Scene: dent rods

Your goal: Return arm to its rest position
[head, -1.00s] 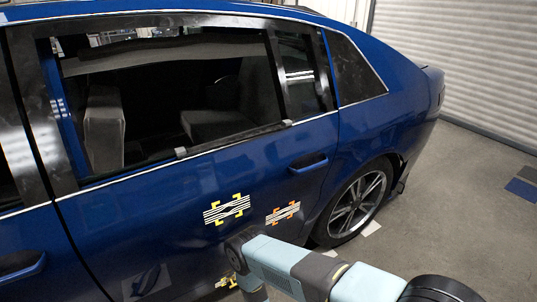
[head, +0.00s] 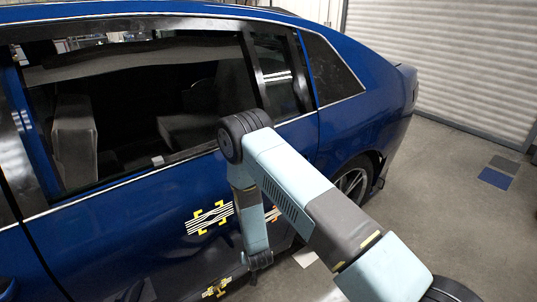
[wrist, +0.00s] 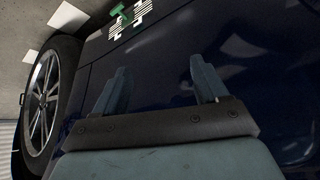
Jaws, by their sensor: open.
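My gripper (wrist: 161,80) shows in the wrist view with its two fingers spread apart and nothing between them. It faces the dark blue car door, and I see no contact with it. In the head view my arm (head: 290,180) is bent, its elbow raised in front of the car and its forearm hanging down. I cannot make out my gripper clearly there.
The blue car (head: 130,215) fills the left and middle. A yellow-bracketed striped marker (head: 209,219) is on its door, with another yellow one (head: 217,288) lower. A green-bracketed marker (wrist: 130,18) shows in the wrist view. Floor (head: 450,200) is free at right.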

